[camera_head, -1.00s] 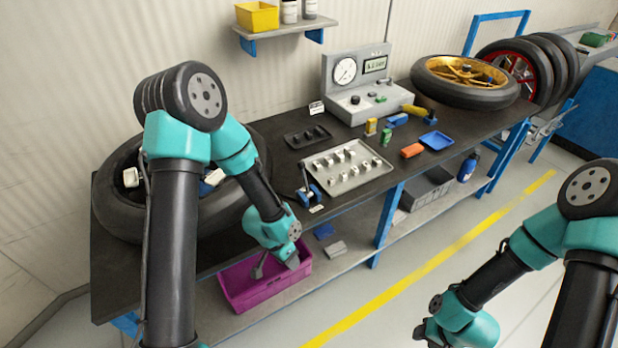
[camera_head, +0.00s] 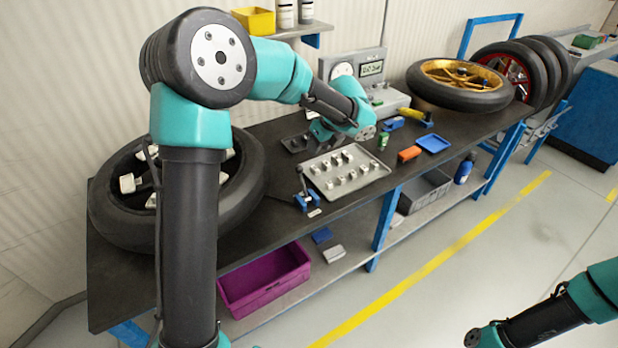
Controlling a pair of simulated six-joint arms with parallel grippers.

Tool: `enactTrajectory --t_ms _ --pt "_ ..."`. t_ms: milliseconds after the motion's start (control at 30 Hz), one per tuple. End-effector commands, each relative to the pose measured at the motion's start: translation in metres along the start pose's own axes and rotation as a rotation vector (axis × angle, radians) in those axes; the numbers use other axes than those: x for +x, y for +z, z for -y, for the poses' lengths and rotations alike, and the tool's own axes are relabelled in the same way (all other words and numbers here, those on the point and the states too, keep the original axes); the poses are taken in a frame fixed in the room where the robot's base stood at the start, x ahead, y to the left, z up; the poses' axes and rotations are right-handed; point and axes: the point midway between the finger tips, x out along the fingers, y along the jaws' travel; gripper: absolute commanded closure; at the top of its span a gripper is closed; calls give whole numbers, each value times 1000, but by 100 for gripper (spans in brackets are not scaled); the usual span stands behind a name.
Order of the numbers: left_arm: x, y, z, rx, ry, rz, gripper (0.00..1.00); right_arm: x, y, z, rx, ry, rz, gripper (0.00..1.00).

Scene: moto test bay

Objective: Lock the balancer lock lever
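The lever device (camera_head: 307,198), with a blue base and a thin dark lever, stands near the bench's front edge, left of the grey parts tray. I take it for the balancer lock lever. My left gripper (camera_head: 318,130) is over the back of the bench, beyond the tray and clear of the lever.
The grey tray (camera_head: 378,172) of metal parts lies right of the lever. A tyred wheel (camera_head: 240,195) lies at the left, partly behind my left arm. The gauge console (camera_head: 392,100) stands at the back. A purple crate (camera_head: 262,297) is on the lower shelf.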

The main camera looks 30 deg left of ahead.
Motion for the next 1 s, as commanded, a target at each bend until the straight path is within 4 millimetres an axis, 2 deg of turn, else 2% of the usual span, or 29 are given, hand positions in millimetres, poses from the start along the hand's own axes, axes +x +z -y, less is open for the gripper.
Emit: enactTrajectory --t_ms 267,467,1000 --pt "2 -1 0 -2 0 -3 63 0 0 0 0 0 0 57" --pt "17 -1 0 -2 2 -3 63 0 0 0 0 0 0 57" --pt "105 -2 0 -3 3 -5 63 0 0 0 0 0 0 57"
